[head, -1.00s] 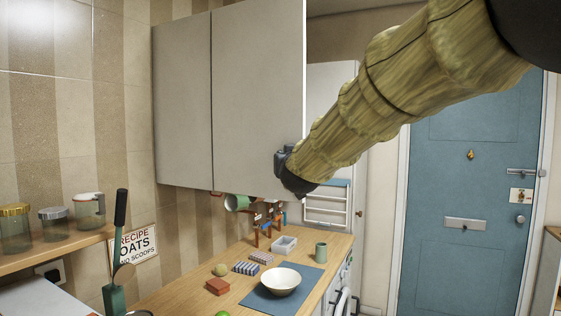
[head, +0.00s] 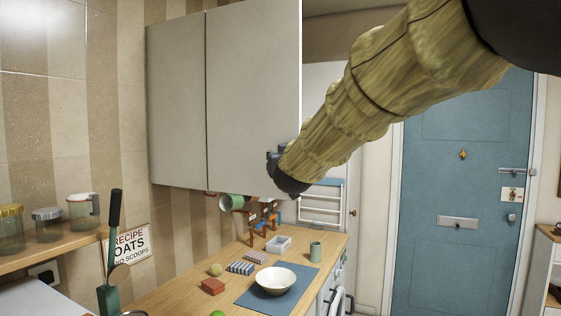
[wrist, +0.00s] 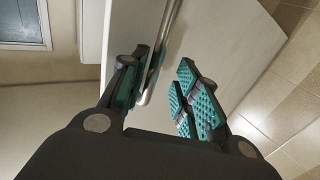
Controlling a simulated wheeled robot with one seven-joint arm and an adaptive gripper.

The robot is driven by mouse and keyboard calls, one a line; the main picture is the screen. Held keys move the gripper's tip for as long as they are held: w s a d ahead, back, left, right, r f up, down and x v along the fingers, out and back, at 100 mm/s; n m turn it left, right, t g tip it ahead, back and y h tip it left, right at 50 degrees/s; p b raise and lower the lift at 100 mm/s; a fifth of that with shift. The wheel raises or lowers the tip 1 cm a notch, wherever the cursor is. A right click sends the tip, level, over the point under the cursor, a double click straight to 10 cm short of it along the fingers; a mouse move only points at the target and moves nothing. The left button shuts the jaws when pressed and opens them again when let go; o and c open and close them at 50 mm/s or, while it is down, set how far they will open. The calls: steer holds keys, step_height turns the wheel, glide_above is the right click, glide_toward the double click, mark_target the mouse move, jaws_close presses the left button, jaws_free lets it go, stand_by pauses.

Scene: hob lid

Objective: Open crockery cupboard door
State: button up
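The crockery cupboard is the grey wall cupboard, with two flat panels (head: 253,95) (head: 177,105) in the head view. It appears closed, with no gap seen between the panels. My gripper (head: 276,165) is at its lower right edge, partly hidden by my sleeved arm. In the wrist view my gripper (wrist: 165,95) is open, its teal pads well apart. A metal bar handle (wrist: 161,55) on the pale door panel (wrist: 225,45) lies between the fingers, close beside the left finger. I cannot tell whether that finger touches it.
A shelf with jars (head: 46,225) is at left. A blue door (head: 460,180) stands at right.

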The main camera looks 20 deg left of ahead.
steer(key=shift+s, duration=0.1)
steer(key=v, duration=1.2)
